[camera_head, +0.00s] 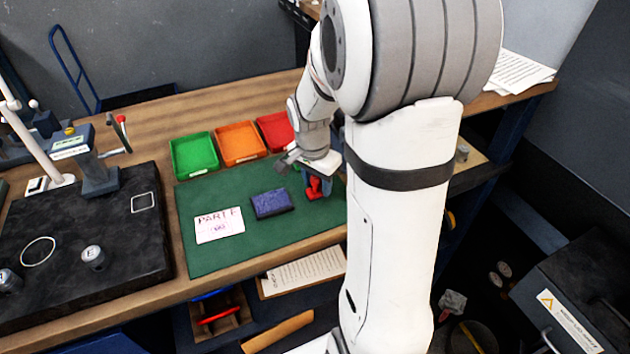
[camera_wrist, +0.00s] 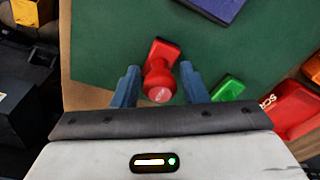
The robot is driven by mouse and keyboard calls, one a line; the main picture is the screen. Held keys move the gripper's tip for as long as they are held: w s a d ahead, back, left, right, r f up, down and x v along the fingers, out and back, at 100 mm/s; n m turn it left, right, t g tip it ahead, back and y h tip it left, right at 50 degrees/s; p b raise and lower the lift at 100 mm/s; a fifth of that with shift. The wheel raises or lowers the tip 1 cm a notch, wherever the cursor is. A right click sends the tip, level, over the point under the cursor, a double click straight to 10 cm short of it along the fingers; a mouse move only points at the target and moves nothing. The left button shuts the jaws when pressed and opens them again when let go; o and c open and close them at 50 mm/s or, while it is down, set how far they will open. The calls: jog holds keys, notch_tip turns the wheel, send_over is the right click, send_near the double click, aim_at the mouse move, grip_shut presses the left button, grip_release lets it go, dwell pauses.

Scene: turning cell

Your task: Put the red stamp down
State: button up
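The red stamp (camera_wrist: 161,78) stands on the green mat (camera_wrist: 110,40) near the mat's front edge, its round knob towards the wrist camera. It also shows in the head view (camera_head: 314,187), below my gripper and partly covered by it. My gripper (camera_wrist: 160,84) is open, with one blue finger on each side of the knob. Narrow gaps seem to show between the fingers and the knob.
A green stamp (camera_wrist: 228,89) lies close to the right finger. A blue ink pad (camera_head: 271,203) and a paper card (camera_head: 219,225) lie on the mat. Green (camera_head: 194,155), orange (camera_head: 240,144) and red (camera_head: 275,131) trays stand behind. The mat's front right is free.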

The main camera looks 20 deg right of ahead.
aim_at(313, 180)
jog(key=shift+o, duration=0.9)
jog(key=shift+r, duration=0.2)
jog(key=r, duration=0.7)
jog(key=a+r, duration=0.1)
jog(key=r, duration=0.2)
jog(key=shift+s+a+r, duration=0.1)
jog(key=shift+s+r, duration=0.15)
jog(key=s+a+n+t, duration=0.1)
jog(key=s+a+n, duration=0.3)
jog(key=s+n, duration=0.2)
jog(key=s+a+n+t+y, duration=0.1)
jog(key=s+a+n, duration=0.3)
jog(key=s+n, duration=0.2)
jog(key=shift+s+a+f, duration=0.2)
jog(key=shift+s+f, duration=0.1)
jog(key=shift+s, duration=0.9)
